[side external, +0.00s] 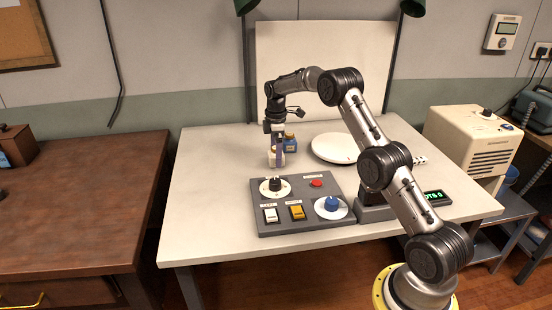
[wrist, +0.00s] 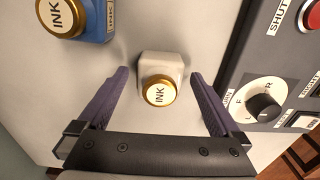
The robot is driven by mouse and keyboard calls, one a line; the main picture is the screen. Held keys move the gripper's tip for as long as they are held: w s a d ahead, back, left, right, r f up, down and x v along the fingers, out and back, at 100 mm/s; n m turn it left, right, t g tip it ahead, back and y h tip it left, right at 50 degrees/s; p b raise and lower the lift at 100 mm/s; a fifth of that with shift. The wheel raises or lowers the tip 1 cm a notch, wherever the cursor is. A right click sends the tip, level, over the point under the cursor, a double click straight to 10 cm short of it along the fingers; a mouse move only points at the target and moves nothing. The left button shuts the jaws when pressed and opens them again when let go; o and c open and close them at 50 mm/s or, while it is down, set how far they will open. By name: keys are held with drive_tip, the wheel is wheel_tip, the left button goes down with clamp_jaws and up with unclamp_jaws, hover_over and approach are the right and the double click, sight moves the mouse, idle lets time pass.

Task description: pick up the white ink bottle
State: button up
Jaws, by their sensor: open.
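The white ink bottle (wrist: 164,68) stands upright on the table, with a gold-rimmed cap lettered INK. In the wrist view it sits between the two purple fingers of my gripper (wrist: 160,85), with a gap on each side. My gripper is open, and its fingers point down around the bottle. In the side external view my gripper (side external: 277,152) is low over the table, and the white bottle (side external: 270,160) shows partly behind a finger.
A blue ink bottle (wrist: 92,28) with a gold cap stands close by; it also shows in the side view (side external: 291,144). A grey control panel (side external: 262,228) with knobs and switches lies beside the white bottle. A round white plate-like object (side external: 335,148) lies to the right.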

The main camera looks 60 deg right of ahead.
drive_tip(key=shift+f, duration=0.4)
drive_tip(key=shift+c, duration=0.2)
drive_tip(key=c, duration=1.4)
drive_tip(key=shift+c, duration=0.2)
drive_tip(key=shift+r, duration=0.2)
